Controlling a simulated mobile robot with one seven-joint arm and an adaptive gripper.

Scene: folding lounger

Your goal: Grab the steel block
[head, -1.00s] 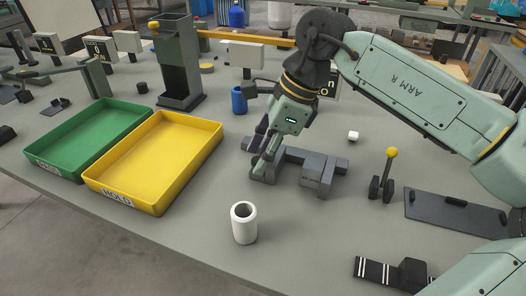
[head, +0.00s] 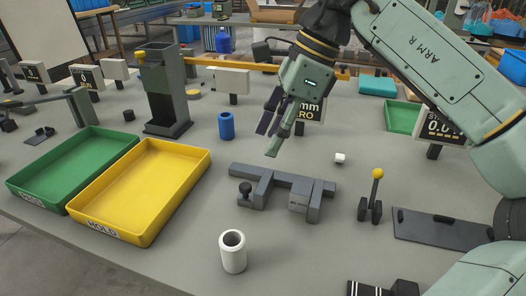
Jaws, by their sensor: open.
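A grey metal fixture (head: 275,178) lies on the grey table in front of my gripper. A grey steel-looking block (head: 304,194) sits at the fixture's right end; I cannot tell whether it is loose or part of it. My gripper (head: 270,140) is in the air above and behind the fixture, fingers apart and pointing down. Nothing shows between the fingers.
A yellow tray (head: 205,160) and a green tray (head: 15,183) lie at the left. A white cylinder (head: 233,258) stands in front of the fixture. A blue cylinder (head: 226,126) stands behind it.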

